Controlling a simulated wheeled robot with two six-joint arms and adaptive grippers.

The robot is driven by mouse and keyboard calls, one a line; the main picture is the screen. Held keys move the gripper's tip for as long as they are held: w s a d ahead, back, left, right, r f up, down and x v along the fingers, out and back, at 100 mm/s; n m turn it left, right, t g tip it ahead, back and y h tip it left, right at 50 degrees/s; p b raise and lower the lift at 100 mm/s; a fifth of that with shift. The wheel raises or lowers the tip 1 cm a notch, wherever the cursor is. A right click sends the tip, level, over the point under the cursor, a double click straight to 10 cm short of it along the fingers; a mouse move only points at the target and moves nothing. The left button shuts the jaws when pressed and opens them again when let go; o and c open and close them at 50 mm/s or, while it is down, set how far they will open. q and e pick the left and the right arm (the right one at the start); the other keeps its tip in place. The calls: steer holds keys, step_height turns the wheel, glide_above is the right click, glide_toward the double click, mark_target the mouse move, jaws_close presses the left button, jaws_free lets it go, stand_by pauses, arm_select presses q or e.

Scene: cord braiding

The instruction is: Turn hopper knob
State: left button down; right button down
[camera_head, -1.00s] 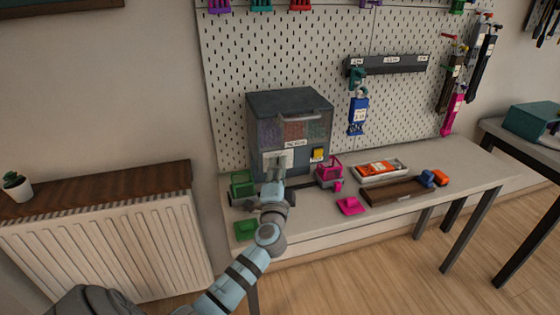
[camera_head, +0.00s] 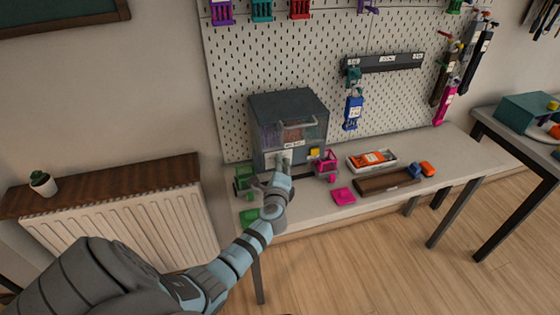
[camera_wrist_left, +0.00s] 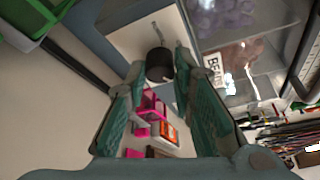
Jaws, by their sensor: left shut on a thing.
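The hopper (camera_head: 287,120) is a dark grey box with a clear front window on the bench by the pegboard. Its knob is a small dark cylinder (camera_wrist_left: 160,64) on a pale plate (camera_wrist_left: 150,30) in the left wrist view. My left gripper (camera_wrist_left: 161,78) has its two teal fingers on either side of the knob and is shut on it. In the head view my left gripper (camera_head: 281,165) reaches the lower front of the hopper and hides the knob. My right gripper is not in view.
A green bin (camera_head: 244,178) stands left of the hopper and a pink one (camera_head: 327,162) right of it. A pink lid (camera_head: 343,195), a white tray with an orange item (camera_head: 371,158) and a brown tray (camera_head: 388,181) lie further right on the bench (camera_head: 300,210).

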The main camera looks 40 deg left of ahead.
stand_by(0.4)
arm_select(q)
steer(key=c, duration=1.4)
jaws_free()
steer(key=shift+o, duration=0.2)
steer(key=v, duration=1.2)
